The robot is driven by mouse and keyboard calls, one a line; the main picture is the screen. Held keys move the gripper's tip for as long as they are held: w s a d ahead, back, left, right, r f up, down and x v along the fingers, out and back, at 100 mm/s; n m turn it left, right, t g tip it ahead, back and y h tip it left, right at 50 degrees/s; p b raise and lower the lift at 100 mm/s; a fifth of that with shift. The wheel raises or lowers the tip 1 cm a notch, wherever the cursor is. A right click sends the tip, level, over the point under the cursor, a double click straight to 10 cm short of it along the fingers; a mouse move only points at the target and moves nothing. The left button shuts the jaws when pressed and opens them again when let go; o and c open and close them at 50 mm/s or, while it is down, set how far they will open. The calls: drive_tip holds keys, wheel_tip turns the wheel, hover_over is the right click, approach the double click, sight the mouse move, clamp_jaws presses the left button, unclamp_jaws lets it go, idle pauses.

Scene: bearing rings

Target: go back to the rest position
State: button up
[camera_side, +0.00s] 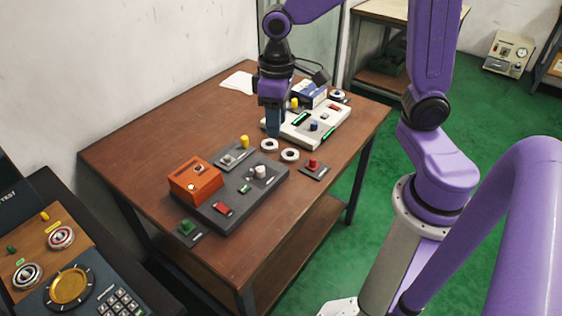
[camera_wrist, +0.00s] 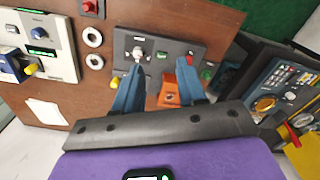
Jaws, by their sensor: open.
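Two white bearing rings (camera_side: 269,145) (camera_side: 290,155) lie flat on the brown table between the two boards. They also show in the wrist view (camera_wrist: 93,37) (camera_wrist: 95,61), left of my gripper. A pale round piece (camera_side: 260,171) stands on the dark board (camera_side: 262,197); whether it is a ring on a post I cannot tell. My gripper (camera_side: 272,134) points down above the table near the rings, apart from them in the wrist view. There its blue fingers (camera_wrist: 160,65) are spread with nothing held between them.
An orange box (camera_side: 195,182) sits on the dark board. A white panel (camera_side: 318,122) and a blue box (camera_side: 309,93) stand farther back. Small plates carry a red button (camera_side: 312,162) and a green button (camera_side: 187,227). The table's left part (camera_side: 150,140) is clear.

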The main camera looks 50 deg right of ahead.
drive_tip(key=s+d+n, duration=0.1)
drive_tip(key=s+n, duration=0.7)
drive_tip(key=s, duration=1)
drive_tip(key=shift+d, duration=0.25)
drive_tip(key=shift+w, duration=0.1)
